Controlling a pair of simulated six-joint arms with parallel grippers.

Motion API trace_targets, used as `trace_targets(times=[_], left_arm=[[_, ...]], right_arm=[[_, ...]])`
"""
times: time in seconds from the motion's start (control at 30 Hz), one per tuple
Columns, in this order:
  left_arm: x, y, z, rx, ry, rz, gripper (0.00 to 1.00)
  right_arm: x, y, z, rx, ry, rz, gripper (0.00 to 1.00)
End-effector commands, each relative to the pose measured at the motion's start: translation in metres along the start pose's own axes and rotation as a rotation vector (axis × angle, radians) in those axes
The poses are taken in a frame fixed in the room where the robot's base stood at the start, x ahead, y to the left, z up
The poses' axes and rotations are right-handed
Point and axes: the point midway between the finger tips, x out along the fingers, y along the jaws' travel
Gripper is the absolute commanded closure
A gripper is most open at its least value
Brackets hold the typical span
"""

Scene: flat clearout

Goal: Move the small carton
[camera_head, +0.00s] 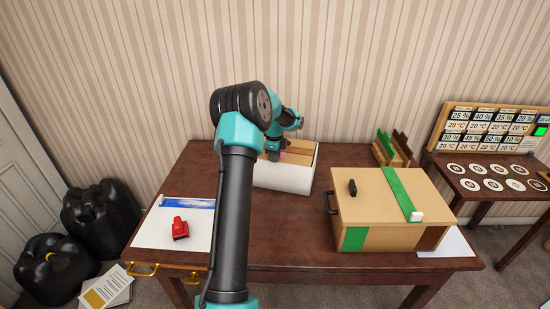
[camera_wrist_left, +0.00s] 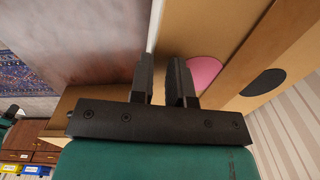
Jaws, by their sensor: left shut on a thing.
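The small carton (camera_head: 284,177) is an open-topped box with white outer walls and tan board inside, at the back middle of the table. My left gripper (camera_head: 277,153) reaches down at its left part. In the left wrist view the fingers (camera_wrist_left: 163,82) are close together, shut on a thin edge by the carton's white rim (camera_wrist_left: 154,30); the grip itself is partly hidden. Beside the fingers are a tan panel with a pink disc (camera_wrist_left: 203,74) and another with a black disc (camera_wrist_left: 263,82). My right gripper is not in view.
A large tan carton (camera_head: 385,215) with green tape stands to the right on the table (camera_head: 275,230). A red object (camera_head: 180,229) lies on a white sheet at left. A small upright rack (camera_head: 390,150) is behind.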

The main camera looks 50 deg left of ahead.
Motion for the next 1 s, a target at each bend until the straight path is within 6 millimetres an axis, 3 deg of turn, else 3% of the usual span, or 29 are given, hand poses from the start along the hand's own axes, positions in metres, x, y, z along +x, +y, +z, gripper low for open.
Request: trace_targets(times=[0.03, 0.5, 0.53, 0.8, 1.0], left_arm=[[0.021, 0.007, 0.009, -0.003, -0.005, 0.039, 1.00], [0.021, 0.002, 0.017, 0.001, -0.008, 0.034, 1.00], [0.021, 0.002, 0.017, 0.002, -0.008, 0.034, 0.82], [0.019, 0.001, 0.017, 0.003, -0.009, 0.032, 0.56], [0.001, 0.001, 0.016, 0.001, -0.008, 0.027, 0.54]], right_arm=[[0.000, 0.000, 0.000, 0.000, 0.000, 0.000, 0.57], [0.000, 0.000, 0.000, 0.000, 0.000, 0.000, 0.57], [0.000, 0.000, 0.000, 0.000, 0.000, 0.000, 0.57], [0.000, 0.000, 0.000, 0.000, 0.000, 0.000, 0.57], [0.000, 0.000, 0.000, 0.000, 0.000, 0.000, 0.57]])
